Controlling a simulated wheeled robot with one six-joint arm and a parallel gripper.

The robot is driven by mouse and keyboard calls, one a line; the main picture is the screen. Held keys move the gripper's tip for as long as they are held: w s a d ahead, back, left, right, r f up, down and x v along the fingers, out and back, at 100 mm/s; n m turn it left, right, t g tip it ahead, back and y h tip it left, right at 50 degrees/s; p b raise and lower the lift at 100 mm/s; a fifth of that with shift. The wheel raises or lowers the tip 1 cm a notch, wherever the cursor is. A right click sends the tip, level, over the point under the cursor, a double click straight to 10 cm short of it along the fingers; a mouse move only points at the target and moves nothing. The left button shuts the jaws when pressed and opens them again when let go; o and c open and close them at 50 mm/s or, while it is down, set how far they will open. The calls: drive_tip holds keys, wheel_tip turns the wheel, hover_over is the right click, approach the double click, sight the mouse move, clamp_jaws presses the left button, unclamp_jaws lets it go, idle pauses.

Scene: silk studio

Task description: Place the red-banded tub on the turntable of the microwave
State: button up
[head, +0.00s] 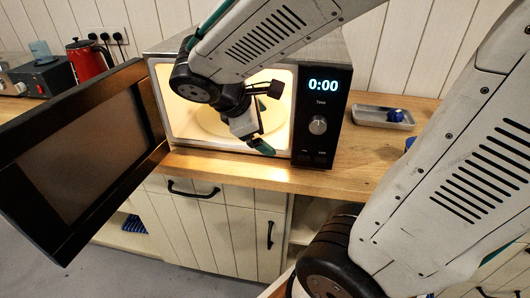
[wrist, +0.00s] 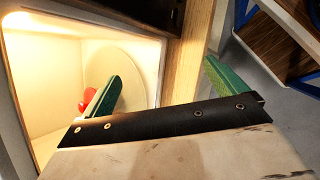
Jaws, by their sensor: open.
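The microwave (head: 335,72) stands on the counter with its door (head: 75,150) swung open to the left. Its pale round turntable (head: 212,122) shows inside, lit warmly, and also in the wrist view (wrist: 128,62). My gripper (head: 262,127) is at the microwave opening, in front of the turntable. In the wrist view its green fingers (wrist: 167,90) are wide apart with nothing seen between them. A small red shape (wrist: 87,100) shows inside the microwave beside one finger, partly hidden by it. I cannot tell whether it is the red-banded tub. No whole tub shows in either view.
A red kettle (head: 87,60) and a toaster-like appliance (head: 40,78) stand left on the counter (head: 240,172). A grey tray (head: 368,116) with a blue item (head: 395,115) lies to the right. The open door juts out over the counter's front edge. Cabinets are below.

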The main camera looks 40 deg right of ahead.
drive_tip(key=s+a+r+m+y, duration=0.2)
drive_tip(key=s+a+m+y, duration=0.5)
drive_tip(key=s+m, duration=0.3)
drive_tip(key=shift+s+a+r+t+y, duration=0.2)
drive_tip(key=shift+s+a+t+y, duration=0.2)
drive_tip(key=shift+s+a, duration=0.3)
